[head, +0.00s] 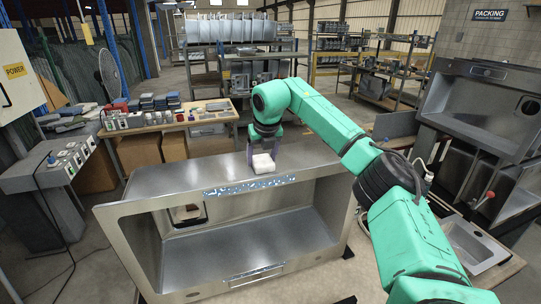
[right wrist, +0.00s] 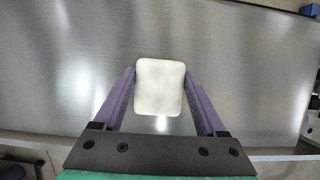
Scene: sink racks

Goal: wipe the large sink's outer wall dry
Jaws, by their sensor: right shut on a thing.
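The large sink (head: 165,186) is a big brushed-steel box lying with its open side toward me, and its outer wall faces up. A strip of bluish-white water drops (head: 250,186) lies along the near edge of that wall. My right gripper (head: 263,154) points down over the wall, shut on a white block-like wiping pad (head: 263,165). The pad is at or just above the steel, behind the drops; contact is unclear. In the right wrist view the pad (right wrist: 160,88) sits between the two purple fingers, over the steel wall (right wrist: 60,70). My left gripper is out of view.
A small sink (head: 470,243) stands at the lower right. A wooden bench with small parts (head: 170,120) is behind left, and a control desk (head: 60,165) is at the left. Another steel sink unit (head: 475,100) stands at the right. The wall's left part is clear.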

